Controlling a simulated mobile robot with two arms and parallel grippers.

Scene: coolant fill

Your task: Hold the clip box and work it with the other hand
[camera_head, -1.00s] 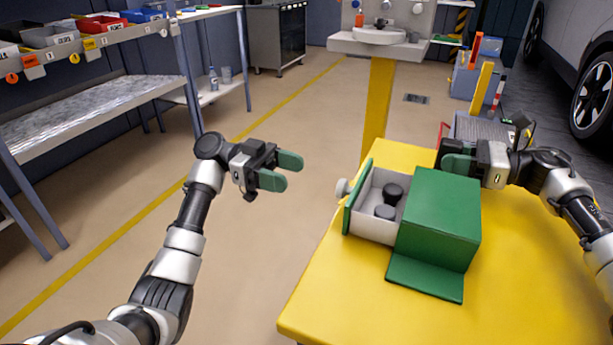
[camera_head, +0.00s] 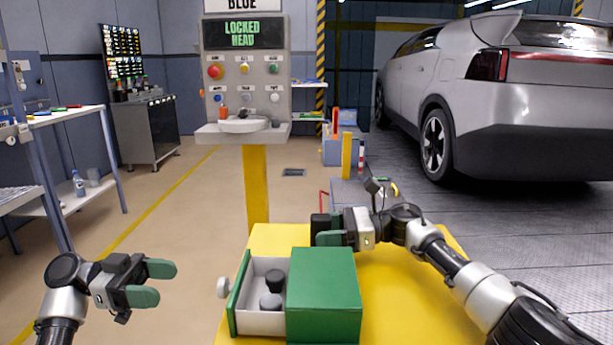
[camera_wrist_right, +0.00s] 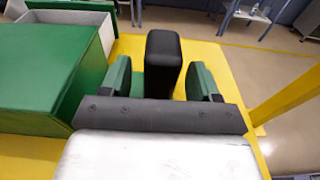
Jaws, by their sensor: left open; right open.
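The clip box (camera_head: 323,292) is a green box on the yellow table, with its pale drawer (camera_head: 262,318) pulled out to the left. A white knob (camera_head: 223,287) is on the drawer's green front, and two dark round pieces (camera_head: 271,290) sit in the drawer. My left gripper (camera_head: 152,283) is open and empty, left of the knob and apart from it. My right gripper (camera_head: 328,232) is open just behind the box. In the right wrist view a black block (camera_wrist_right: 163,62) shows between its green fingers, with gaps on both sides; I cannot tell what it is.
The yellow table (camera_head: 400,310) is clear right of the box, beneath my right arm. A panel reading "LOCKED HEAD" (camera_head: 243,33) stands behind, over a white basin (camera_head: 243,126). A shelf rack (camera_head: 65,120) is at left and a car (camera_head: 510,100) at right.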

